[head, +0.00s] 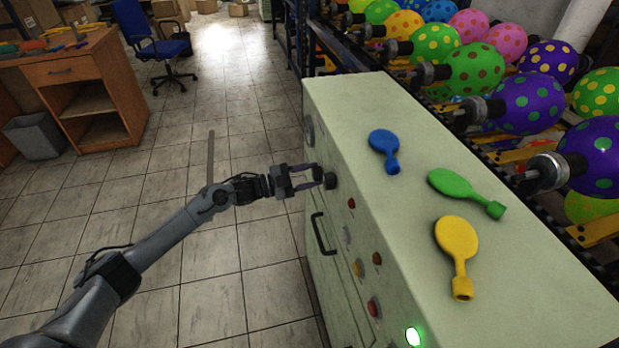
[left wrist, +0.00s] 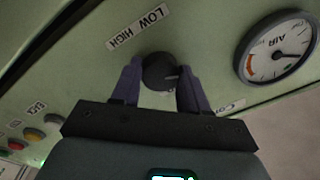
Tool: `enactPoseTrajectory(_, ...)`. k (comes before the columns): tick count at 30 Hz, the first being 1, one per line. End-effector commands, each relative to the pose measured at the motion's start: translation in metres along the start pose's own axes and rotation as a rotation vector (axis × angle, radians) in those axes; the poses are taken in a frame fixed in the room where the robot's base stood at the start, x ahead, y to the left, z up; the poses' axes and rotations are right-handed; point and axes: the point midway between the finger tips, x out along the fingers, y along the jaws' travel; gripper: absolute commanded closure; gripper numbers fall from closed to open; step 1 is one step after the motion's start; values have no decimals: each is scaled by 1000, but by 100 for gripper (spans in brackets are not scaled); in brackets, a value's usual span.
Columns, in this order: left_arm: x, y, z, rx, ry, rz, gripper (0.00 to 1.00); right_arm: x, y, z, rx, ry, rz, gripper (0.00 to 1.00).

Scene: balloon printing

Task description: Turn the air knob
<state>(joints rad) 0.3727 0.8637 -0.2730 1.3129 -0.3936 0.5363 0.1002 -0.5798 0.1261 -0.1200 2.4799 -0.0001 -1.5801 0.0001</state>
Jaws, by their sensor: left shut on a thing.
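The air knob (head: 330,180) is a black round knob on the side panel of the pale green cabinet (head: 352,108). In the left wrist view the knob (left wrist: 159,72) sits below a "LOW HIGH" label (left wrist: 138,26), with the air gauge (left wrist: 277,47) to its right. My left gripper (head: 322,177) reaches the panel from the left and is shut on the knob, one finger on each side. In the left wrist view the fingers (left wrist: 158,85) flank the knob closely. My right gripper is not in view.
Blue (head: 384,145), green (head: 466,190) and yellow (head: 457,250) flat balloons lie on the cabinet top. Several buttons and a black handle (head: 322,233) are on the panel near the knob. A rack of inflated dotted balloons (head: 472,70) stands behind.

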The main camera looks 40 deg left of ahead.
Motion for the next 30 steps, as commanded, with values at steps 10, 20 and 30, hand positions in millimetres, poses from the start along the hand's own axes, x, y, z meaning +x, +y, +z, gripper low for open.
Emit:
enactPoseTrajectory(10, 0, 0, 1, 312, 20, 9, 86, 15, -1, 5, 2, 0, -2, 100)
enactPoseTrajectory(20, 0, -1, 1, 502, 33, 15, 86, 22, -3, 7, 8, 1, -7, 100)
enactPoseTrajectory(30, 0, -1, 0, 566, 37, 16, 86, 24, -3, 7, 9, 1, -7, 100)
